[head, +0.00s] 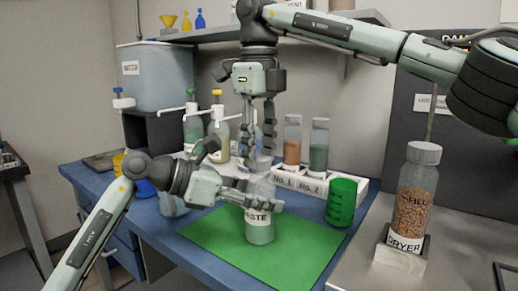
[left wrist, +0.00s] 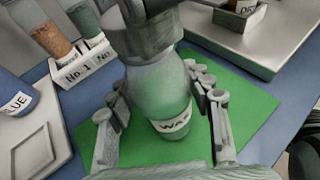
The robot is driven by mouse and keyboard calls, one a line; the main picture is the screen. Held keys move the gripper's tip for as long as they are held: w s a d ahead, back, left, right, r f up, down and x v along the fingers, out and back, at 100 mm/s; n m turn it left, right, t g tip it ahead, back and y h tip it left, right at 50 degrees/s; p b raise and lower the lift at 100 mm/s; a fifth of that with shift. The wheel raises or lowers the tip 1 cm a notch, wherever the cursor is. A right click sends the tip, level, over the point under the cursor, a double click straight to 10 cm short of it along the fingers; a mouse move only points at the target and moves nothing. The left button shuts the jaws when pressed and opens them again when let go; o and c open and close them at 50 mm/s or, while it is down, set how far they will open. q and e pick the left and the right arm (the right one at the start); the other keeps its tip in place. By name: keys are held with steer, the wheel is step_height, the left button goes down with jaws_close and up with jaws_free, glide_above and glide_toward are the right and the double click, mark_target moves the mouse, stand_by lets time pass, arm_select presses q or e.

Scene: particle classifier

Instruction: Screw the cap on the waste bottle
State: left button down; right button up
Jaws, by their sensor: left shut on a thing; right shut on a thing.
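The waste bottle (head: 261,230) stands upright on the green mat (head: 310,254) in the head view, clear with greenish contents and a white label. My left gripper (head: 262,205) comes in from the left and is shut around the bottle's body; the left wrist view shows its fingers on both sides of the bottle (left wrist: 162,92). My right gripper (head: 259,150) points straight down from above and is shut at the bottle's top. The cap is mostly hidden between the right fingers, so I cannot tell how it sits on the neck.
A rack (head: 318,186) with two sample bottles stands behind the mat. A green cup (head: 341,202) is at the mat's right edge. A dryer bottle (head: 413,198) stands in a holder further right. Wash bottles stand at the back left. The mat's front is clear.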

steer(key=m, duration=1)
steer(key=shift+d, duration=0.1)
steer(key=m, duration=1)
steer(key=shift+d, duration=0.1)
steer(key=m, duration=1.4)
steer(key=shift+s, duration=0.1)
steer(key=o, duration=0.7)
